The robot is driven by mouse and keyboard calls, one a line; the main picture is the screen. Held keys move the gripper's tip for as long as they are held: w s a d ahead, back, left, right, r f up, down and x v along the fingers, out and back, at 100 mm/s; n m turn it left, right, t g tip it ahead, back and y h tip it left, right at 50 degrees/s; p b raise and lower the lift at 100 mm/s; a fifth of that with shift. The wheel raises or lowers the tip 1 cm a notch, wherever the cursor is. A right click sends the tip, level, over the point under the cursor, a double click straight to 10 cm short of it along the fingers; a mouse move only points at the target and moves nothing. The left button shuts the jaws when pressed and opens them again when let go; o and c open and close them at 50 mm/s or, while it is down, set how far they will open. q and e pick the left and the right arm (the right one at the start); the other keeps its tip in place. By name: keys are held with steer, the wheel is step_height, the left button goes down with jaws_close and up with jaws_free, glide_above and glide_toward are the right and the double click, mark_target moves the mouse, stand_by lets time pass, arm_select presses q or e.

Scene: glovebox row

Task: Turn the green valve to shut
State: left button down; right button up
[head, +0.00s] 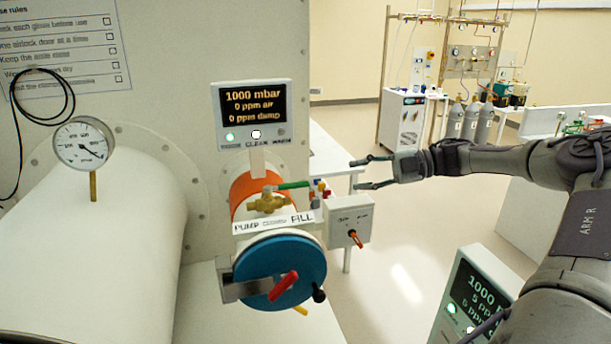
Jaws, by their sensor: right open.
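The green valve has a green lever handle (293,184) on a brass body (267,203), mounted on top of a small cylinder with an orange band. The lever points right, roughly level. A white label (273,222) below it reads PUMP at the left and FILL at the right. My right gripper (355,174) comes in from the right, its two fingers apart and pointing left at the valve. It is empty, and in the picture a gap separates its fingertips from the lever's end. My left gripper is out of view.
Below the valve is a blue round door (280,268) with a red handle (284,286). A grey box (348,218) with an orange switch sits right of the valve. A display (254,113) reading 1000 mbar stands above. A pressure gauge (84,144) is at left.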

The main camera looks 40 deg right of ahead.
mark_target(302, 184)
steer(key=w+a, duration=0.1)
steer(key=w+a+p, duration=0.1)
steer(key=a, duration=0.1)
steer(key=w+a+p, duration=0.1)
steer(key=a, duration=0.1)
steer(key=shift+w+f, duration=0.25)
steer(key=shift+f, duration=0.05)
steer(key=x, duration=0.6)
steer(key=shift+w+d+f, duration=0.15)
steer(key=shift+d+f, duration=0.05)
steer(key=shift+f, duration=0.05)
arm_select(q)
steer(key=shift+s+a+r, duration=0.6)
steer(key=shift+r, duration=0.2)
arm_select(e)
steer(key=shift+x, duration=0.85)
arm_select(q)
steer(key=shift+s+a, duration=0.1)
arm_select(e)
jaws_close()
